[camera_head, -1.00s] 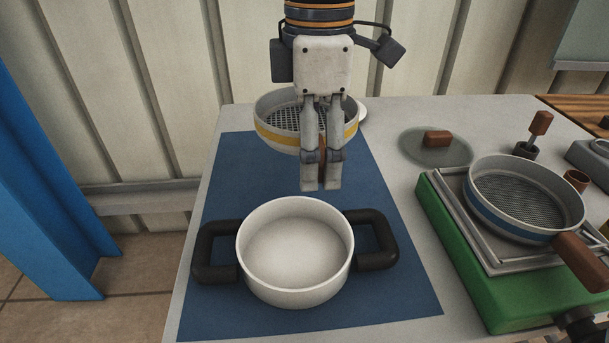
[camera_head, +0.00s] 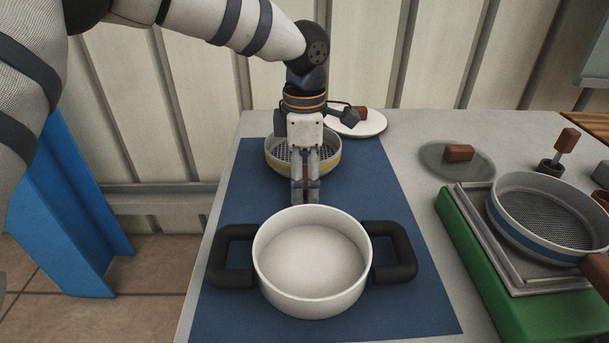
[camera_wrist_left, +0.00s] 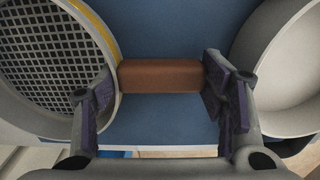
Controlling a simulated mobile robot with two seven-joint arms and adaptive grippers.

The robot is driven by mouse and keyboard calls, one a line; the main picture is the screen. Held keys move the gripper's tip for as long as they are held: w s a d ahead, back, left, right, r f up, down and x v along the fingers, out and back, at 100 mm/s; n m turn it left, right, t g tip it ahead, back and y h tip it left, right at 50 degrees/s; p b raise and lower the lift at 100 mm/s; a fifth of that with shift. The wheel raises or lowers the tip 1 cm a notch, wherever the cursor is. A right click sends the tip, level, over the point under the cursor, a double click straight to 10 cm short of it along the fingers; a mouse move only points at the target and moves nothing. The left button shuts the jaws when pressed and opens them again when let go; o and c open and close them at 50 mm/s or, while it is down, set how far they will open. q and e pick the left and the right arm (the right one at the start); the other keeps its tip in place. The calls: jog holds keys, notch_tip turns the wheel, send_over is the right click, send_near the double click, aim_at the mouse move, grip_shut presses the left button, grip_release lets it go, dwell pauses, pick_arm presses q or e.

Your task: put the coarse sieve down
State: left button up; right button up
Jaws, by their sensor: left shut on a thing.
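The coarse sieve (camera_head: 275,163) has a wide, open mesh and a yellow band. It is level at the back of the blue mat (camera_head: 240,190); I cannot tell whether its base touches the mat. My left gripper (camera_head: 305,200) points down in front of it, shut on its brown handle. In the left wrist view, the handle (camera_wrist_left: 160,75) lies between the fingers (camera_wrist_left: 165,100), with the sieve's mesh (camera_wrist_left: 45,50) at left. The gripper hides the front of the sieve in the head view. My right gripper is not in view.
A white pot (camera_head: 312,295) with black handles stands on the mat just in front of the gripper. A blue-banded sieve (camera_head: 530,240) rests on a green-bodied device (camera_head: 480,255) at right. A white plate (camera_head: 365,128) stands behind; a glass lid (camera_head: 435,165) lies right of the mat.

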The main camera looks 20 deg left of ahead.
pick_arm(q)
jog(key=shift+f, duration=0.15)
jog(key=o, duration=1.3)
notch_tip(320, 180, up, 12)
jog(key=shift+r, duration=0.2)
